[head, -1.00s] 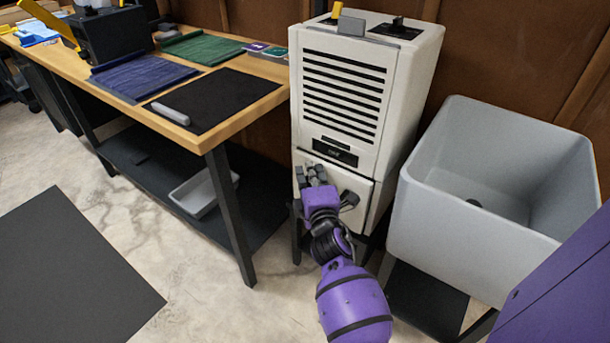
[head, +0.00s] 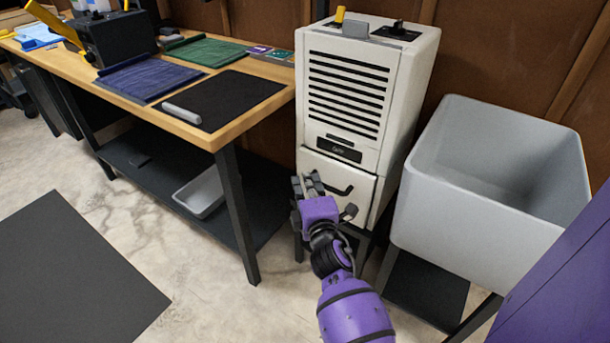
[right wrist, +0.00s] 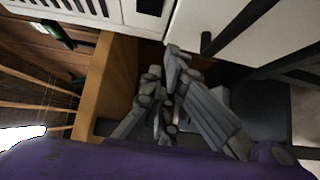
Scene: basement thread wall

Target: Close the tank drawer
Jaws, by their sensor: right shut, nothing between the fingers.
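The tank drawer (head: 362,190) is the white lower front of a tall white dehumidifier-like unit (head: 385,150), with a dark bar handle (head: 340,190). I cannot tell whether its front sits fully flush with the body. My right gripper (head: 309,184) is shut and empty in front of the drawer's left part, left of the handle, and hides the left edge. In the right wrist view the gripper (right wrist: 165,85) is beside the drawer front (right wrist: 235,20), apart from the handle (right wrist: 207,42). Contact with the drawer is unclear. My left gripper is not in view.
A wooden workbench (head: 235,125) with mats stands close on the left, its dark leg (head: 238,215) near the unit. A grey open tub (head: 470,215) stands close on the right. Concrete floor (head: 200,290) is free in front.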

